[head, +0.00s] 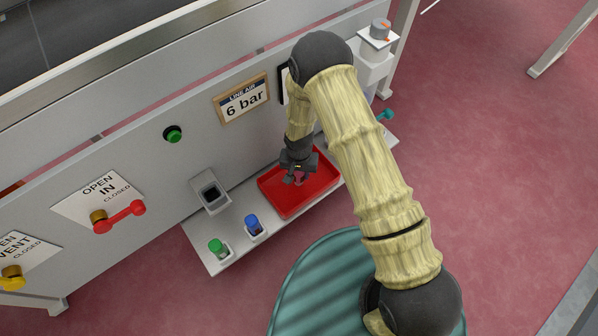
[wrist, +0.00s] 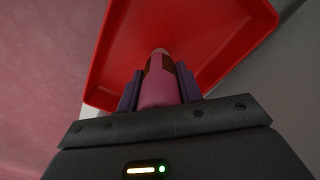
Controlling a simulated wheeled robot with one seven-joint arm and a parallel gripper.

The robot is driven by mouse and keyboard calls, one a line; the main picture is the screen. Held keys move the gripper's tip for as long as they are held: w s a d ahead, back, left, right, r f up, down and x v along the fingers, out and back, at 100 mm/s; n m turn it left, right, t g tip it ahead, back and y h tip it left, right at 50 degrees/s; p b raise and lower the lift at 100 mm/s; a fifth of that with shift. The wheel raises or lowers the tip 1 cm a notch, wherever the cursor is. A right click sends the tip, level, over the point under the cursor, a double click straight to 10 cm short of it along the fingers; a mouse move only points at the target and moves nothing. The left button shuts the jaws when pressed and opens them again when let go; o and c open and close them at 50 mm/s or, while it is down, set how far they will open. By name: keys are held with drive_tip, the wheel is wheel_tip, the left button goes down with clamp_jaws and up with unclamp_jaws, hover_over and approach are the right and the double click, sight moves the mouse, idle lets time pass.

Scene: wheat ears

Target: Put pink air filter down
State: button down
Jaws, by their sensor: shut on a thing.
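My gripper (head: 296,179) is shut on the pink air filter (wrist: 158,84), a pink cylinder with a dark patch and a pale tip. In the wrist view the filter lies between the two fingers (wrist: 159,88), its tip pointing toward the red tray. In the head view only a small bit of the filter (head: 299,181) shows under my gripper. The tray fills the upper middle of the wrist view (wrist: 100,75). I cannot tell whether the filter touches the tray floor.
A green-capped filter (head: 216,247) and a blue one (head: 253,225) stand in holders on the shelf (head: 205,262), left of the tray. An empty grey socket (head: 210,193) is on the panel behind them. Red (head: 120,217) and yellow valve handles are farther left.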

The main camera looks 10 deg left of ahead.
drive_tip(key=c, duration=0.9)
unclamp_jaws()
drive_tip(key=shift+c, duration=0.2)
wheel_tip(320, 180, up, 12)
drive_tip(key=p, duration=0.6)
drive_tip(key=shift+r, duration=0.1)
